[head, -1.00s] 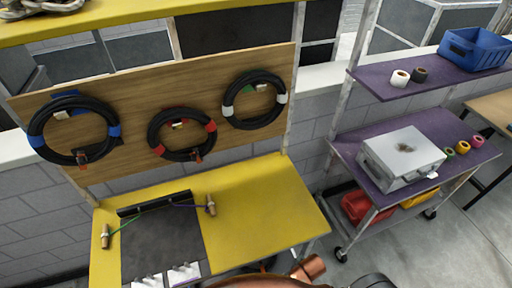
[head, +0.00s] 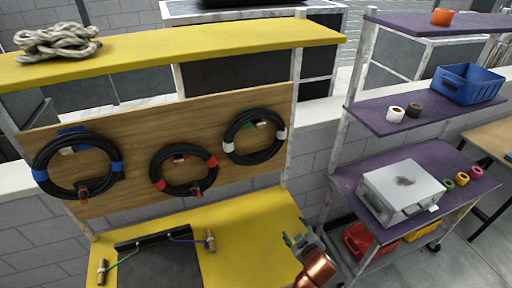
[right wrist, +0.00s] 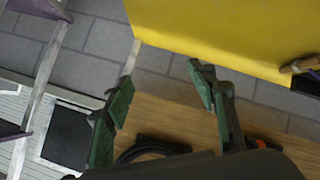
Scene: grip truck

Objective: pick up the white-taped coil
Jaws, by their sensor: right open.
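The white-taped coil (head: 229,146) is a black cable loop with white tape on two sides. It hangs rightmost of three coils on the wooden board (head: 130,128) in the head view. My right gripper (head: 297,243) is at the right edge of the yellow bench, below and right of the coil and apart from it. In the right wrist view its green-padded fingers (right wrist: 163,95) stand wide apart with nothing between them held. Part of a black coil (right wrist: 150,146) shows low between them; its tape is hidden there. My left gripper is not in view.
The blue-taped coil (head: 41,175) and red-taped coil (head: 158,184) hang to the left. The yellow bench (head: 250,215) holds a dark panel with two brass-coloured fittings. A purple shelf cart (head: 345,182) stands close on the right, with a metal case (head: 400,190).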

